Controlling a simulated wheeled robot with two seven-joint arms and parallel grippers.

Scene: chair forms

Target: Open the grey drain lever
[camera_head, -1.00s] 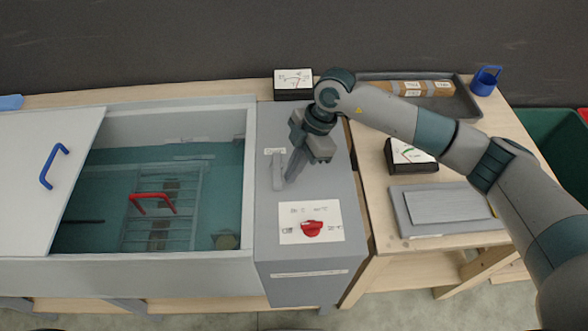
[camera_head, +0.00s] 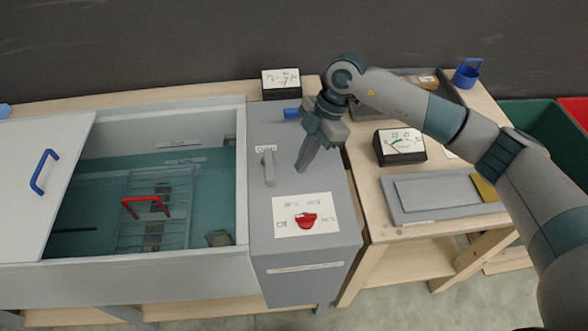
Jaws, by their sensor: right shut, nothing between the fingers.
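The grey drain lever (camera_head: 268,167) is on the top of the grey control box, just right of the water tank, below a small white label. It lies lengthwise, pointing toward the front of the box. My right gripper (camera_head: 302,168) is shut and empty, its fingers pointing down to the right of the lever, with a visible gap between them. My left gripper is not in view.
A red knob (camera_head: 306,220) on a white plate sits in front of the lever. The open tank (camera_head: 241,180) holds water and a rack with a red handle (camera_head: 146,206). A blue cylinder (camera_head: 292,113) is behind my gripper. Dial meters (camera_head: 281,83) stand nearby.

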